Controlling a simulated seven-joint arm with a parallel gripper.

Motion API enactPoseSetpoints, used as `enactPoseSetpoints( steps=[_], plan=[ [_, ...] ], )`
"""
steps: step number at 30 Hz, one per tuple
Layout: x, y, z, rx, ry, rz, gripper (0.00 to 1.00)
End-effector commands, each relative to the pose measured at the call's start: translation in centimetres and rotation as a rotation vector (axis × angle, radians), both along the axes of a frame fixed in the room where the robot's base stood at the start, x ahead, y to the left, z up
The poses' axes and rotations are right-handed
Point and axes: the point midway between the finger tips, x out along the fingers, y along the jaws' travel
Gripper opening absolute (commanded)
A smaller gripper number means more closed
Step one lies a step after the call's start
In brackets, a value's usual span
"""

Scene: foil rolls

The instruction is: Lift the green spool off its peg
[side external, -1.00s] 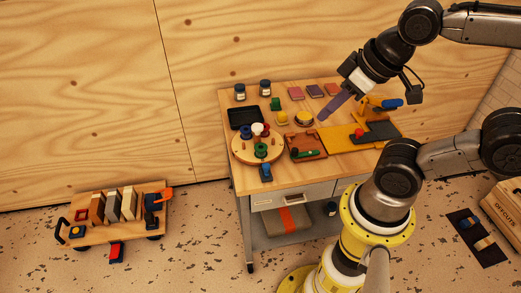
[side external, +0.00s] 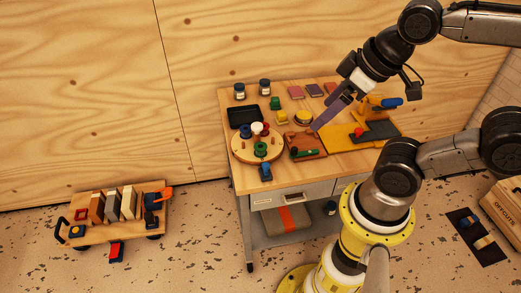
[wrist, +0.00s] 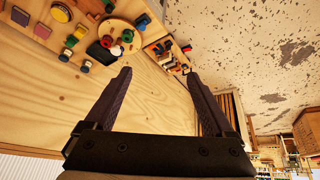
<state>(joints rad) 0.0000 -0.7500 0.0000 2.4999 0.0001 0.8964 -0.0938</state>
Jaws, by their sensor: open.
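The green spool (side external: 261,150) sits at the front of a round wooden board (side external: 240,153) on the table's left side; its peg is too small to make out. In the wrist view the green spool (wrist: 127,36) shows near the top, left of centre. My gripper (side external: 316,127) has long purple fingers pointing down and left. It is above the table, right of the spool and well apart from it. In the wrist view my gripper (wrist: 159,73) has its fingers spread wide with nothing between them.
Blue, white and red pieces (side external: 257,129) stand on the same board behind the green spool. A black tray (side external: 246,117) lies behind it, and a blue item (side external: 266,172) in front. A brown tray (side external: 306,145) and a yellow board (side external: 345,141) lie to the right.

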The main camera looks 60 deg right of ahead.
Motion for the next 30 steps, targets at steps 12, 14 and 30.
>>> enactPoseSetpoints(
  steps=[12, 14, 30],
  plan=[
    [9.8, -1.3, 3.3, -0.437, 0.001, 0.753, 0.88],
    [12.2, -2.0, 2.6, -0.487, 0.035, 0.865, 0.88],
    [24.4, -10.2, -14.9, -0.436, 0.345, 1.354, 0.88]
  ],
)
